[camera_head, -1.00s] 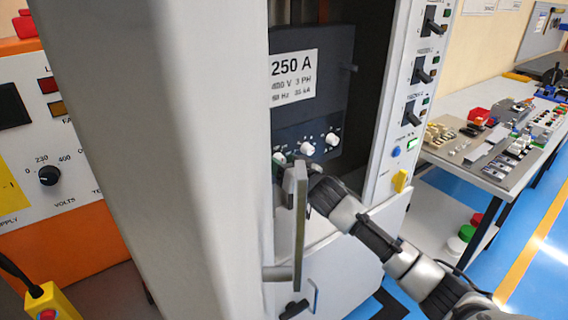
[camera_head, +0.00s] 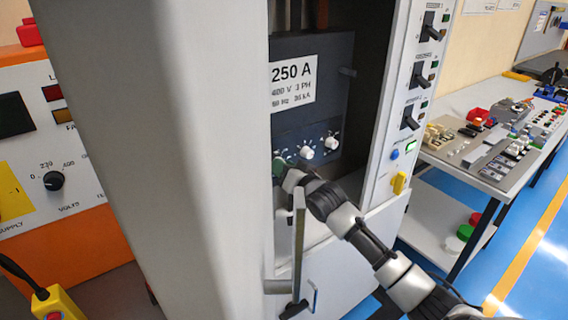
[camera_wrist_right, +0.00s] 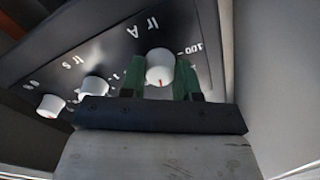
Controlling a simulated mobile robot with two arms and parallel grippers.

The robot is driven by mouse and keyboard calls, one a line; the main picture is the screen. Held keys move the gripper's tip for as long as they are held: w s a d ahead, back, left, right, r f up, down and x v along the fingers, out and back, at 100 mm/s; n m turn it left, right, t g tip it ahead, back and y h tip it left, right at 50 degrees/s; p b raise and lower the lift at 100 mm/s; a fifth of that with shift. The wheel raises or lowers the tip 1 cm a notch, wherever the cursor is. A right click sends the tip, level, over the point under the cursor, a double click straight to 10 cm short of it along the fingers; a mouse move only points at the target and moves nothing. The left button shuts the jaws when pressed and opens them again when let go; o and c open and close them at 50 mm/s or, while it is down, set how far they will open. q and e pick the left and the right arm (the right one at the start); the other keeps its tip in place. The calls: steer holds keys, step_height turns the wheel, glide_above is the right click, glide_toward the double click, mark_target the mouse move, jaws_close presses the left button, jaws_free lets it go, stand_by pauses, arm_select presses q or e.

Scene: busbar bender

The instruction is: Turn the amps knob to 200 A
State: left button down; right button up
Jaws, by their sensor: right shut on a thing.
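The amps knob (camera_wrist_right: 160,68) is white, on a dark panel marked "Ir A" with a "100" scale mark beside it. In the wrist view its red mark points toward the bottom of the picture. My right gripper (camera_wrist_right: 161,80) is shut on this knob, one green finger on each side. In the head view my right gripper (camera_head: 280,166) is at the left end of the knob row, partly behind the open door's edge, and it largely hides the amps knob. My left gripper is not in view.
Two other white knobs, (camera_head: 306,152) and (camera_head: 332,143), sit to the right on the breaker panel (camera_head: 312,115). A bench with parts (camera_head: 470,165) is at the right.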

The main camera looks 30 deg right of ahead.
steer(key=shift+r+m+p, duration=0.1)
steer(key=shift+m+p, duration=1)
steer(key=shift+m, duration=1.7)
steer(key=o, duration=0.9)
